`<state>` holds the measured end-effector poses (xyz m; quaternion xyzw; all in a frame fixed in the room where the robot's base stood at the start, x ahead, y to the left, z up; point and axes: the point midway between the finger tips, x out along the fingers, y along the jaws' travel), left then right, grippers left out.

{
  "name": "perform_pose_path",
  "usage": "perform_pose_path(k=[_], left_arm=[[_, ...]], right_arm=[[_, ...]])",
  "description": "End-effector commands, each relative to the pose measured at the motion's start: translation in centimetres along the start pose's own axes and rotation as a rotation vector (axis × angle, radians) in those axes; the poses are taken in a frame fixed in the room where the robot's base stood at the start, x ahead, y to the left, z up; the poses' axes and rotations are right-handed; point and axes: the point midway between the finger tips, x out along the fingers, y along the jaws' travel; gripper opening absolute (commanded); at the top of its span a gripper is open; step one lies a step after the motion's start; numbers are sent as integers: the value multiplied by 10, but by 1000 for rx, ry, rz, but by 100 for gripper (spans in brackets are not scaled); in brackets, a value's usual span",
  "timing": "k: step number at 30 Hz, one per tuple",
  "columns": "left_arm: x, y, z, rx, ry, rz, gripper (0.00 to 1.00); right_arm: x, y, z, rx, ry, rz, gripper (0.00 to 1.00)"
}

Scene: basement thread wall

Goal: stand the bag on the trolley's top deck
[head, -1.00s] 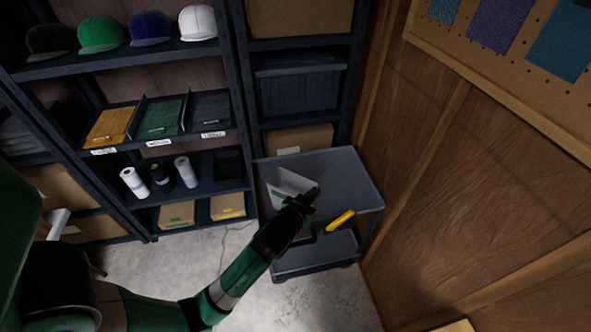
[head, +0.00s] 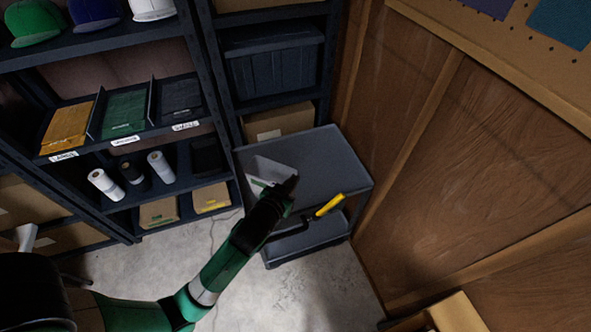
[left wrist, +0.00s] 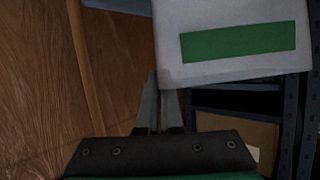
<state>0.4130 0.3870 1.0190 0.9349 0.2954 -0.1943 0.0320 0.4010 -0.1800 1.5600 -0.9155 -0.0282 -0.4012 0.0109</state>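The bag (head: 275,168) is pale, with a green patch on its side. In the head view it is over the left part of the grey trolley's top deck (head: 325,160). I cannot tell whether its base touches the deck. My left gripper (head: 290,184) is at its right edge. In the left wrist view the bag (left wrist: 230,65) with its green patch is at upper right. The fingers (left wrist: 160,105) are close together, and the bag's corner covers one fingertip. The left gripper appears shut on the bag. My right gripper is not in view.
A yellow bar (head: 330,205) sits at the trolley's front edge. Dark shelving (head: 218,120) with caps, folded goods and rolls stands left and behind. A wooden wall (head: 430,150) is close on the right. The deck's right and back parts are clear.

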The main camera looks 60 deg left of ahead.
Motion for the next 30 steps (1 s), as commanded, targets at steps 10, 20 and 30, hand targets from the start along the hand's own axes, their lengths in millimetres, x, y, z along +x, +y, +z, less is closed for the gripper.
perform_pose_path(k=[10,20,30], left_arm=[[77,-38,11,-2,0,-6,0],[136,-58,44,-1,0,-2,0],[154,-61,70,0,-3,-1,0]], right_arm=[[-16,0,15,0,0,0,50],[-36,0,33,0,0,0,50],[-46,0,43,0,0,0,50]])
